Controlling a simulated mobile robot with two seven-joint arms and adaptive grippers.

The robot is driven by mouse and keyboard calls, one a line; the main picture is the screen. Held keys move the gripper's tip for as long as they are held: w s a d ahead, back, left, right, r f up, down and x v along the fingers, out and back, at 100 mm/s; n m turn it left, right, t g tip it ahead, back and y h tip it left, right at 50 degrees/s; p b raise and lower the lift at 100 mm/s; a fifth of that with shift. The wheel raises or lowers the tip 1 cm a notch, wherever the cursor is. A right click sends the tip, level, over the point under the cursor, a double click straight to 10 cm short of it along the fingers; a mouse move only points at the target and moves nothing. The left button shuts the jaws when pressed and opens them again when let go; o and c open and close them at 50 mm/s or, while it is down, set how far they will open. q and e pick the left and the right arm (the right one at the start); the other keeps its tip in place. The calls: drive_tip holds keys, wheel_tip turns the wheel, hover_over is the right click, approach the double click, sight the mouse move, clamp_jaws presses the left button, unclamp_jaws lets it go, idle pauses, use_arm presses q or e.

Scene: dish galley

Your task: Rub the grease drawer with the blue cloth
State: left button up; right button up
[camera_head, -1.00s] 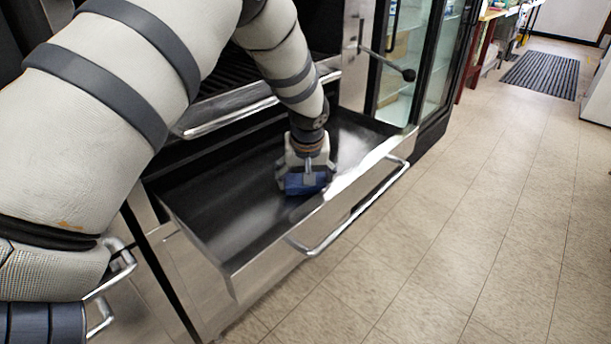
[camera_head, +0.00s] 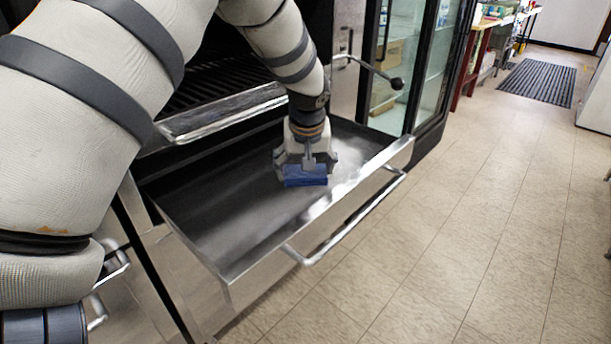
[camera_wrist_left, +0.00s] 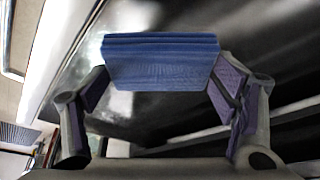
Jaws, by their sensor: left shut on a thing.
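The grease drawer (camera_head: 215,233) is a wide, shallow metal drawer, pulled out, with a dark inner floor and a bar handle along its front. My left gripper (camera_head: 305,168) reaches down into it, right of its middle. It is shut on the blue cloth (camera_head: 305,177), a folded pad. In the left wrist view the cloth (camera_wrist_left: 160,60) sits between the fingers, with the dark drawer floor (camera_wrist_left: 265,45) beyond. I cannot tell whether the cloth touches the floor. My right gripper is not in view.
A grill rack with a front bar (camera_head: 225,112) lies just above and behind the drawer. A lever with a black knob (camera_head: 397,84) sticks out at the right. A glass-door fridge (camera_head: 405,60) stands beyond. The tiled floor (camera_head: 460,220) at right is clear.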

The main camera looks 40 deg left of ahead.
use_arm(q)
drive_tip(key=shift+r, duration=1.2)
